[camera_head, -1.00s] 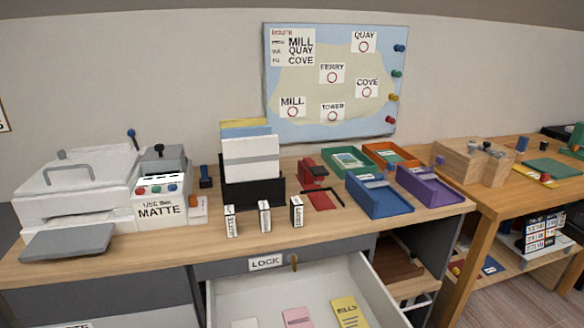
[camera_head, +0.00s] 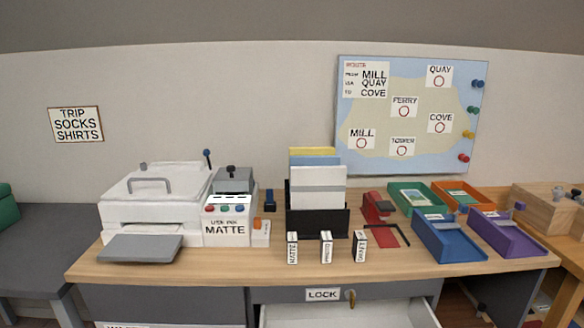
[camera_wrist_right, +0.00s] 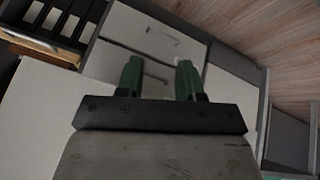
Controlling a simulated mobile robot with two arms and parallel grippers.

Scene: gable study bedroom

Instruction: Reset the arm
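My right gripper (camera_wrist_right: 160,80) shows in the right wrist view. Its two green fingers stand apart with a gap between them, and nothing is held there. Behind the fingers are pale drawer or cabinet fronts, one with a handle (camera_wrist_right: 162,38), and a wood floor. Neither of my arms shows in the head view, and my left gripper is not in any view.
The desk (camera_head: 270,272) holds a white printer (camera_head: 155,200), a file holder (camera_head: 318,222), several small labelled boxes, and blue (camera_head: 448,240) and purple (camera_head: 507,236) trays. The drawer (camera_head: 350,315) marked LOCK is open, a key (camera_head: 351,297) above it.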

